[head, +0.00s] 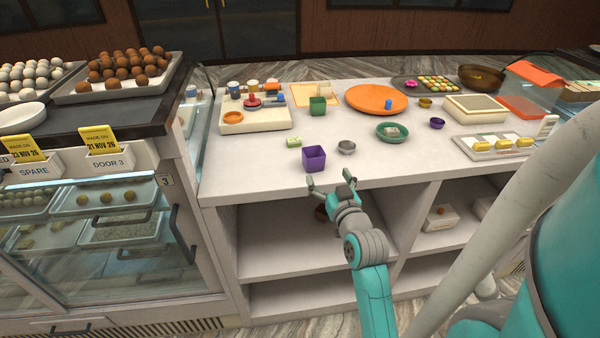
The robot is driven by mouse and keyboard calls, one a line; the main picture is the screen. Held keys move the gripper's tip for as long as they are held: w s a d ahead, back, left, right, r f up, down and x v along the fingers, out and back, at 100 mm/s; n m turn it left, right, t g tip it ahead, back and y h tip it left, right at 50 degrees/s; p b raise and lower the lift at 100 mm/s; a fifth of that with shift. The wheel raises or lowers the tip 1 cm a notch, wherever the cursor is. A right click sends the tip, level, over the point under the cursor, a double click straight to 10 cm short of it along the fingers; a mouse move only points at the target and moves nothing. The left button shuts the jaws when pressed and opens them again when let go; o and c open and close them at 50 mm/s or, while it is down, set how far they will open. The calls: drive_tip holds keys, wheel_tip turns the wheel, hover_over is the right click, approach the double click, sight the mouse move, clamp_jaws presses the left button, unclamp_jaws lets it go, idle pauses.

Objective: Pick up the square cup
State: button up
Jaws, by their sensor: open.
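A purple square cup (314,160) stands upright near the front edge of the white counter (250,165). A smaller green square cup (318,106) stands farther back on the counter. My gripper (331,180) is open and empty at the counter's front edge, with its fingers spread. It is just in front of the purple cup and a little to its right in the picture. I cannot tell whether a finger touches the cup. Both cups are largely unobstructed.
A small metal bowl (346,147) stands right of the purple cup, and a yellow-green block (294,142) lies behind it to the left. A green bowl (378,131) and an orange round board (362,97) are farther back. The counter's left front is clear.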

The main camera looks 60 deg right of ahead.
sight(317, 158)
drive_tip(key=shift+a+r+x, duration=0.1)
drive_tip(key=shift+x, duration=2.65)
drive_tip(key=shift+a+r+x, duration=0.1)
drive_tip(key=shift+x, duration=2.6)
drive_tip(key=shift+w, duration=0.15)
drive_tip(key=c, duration=1.1)
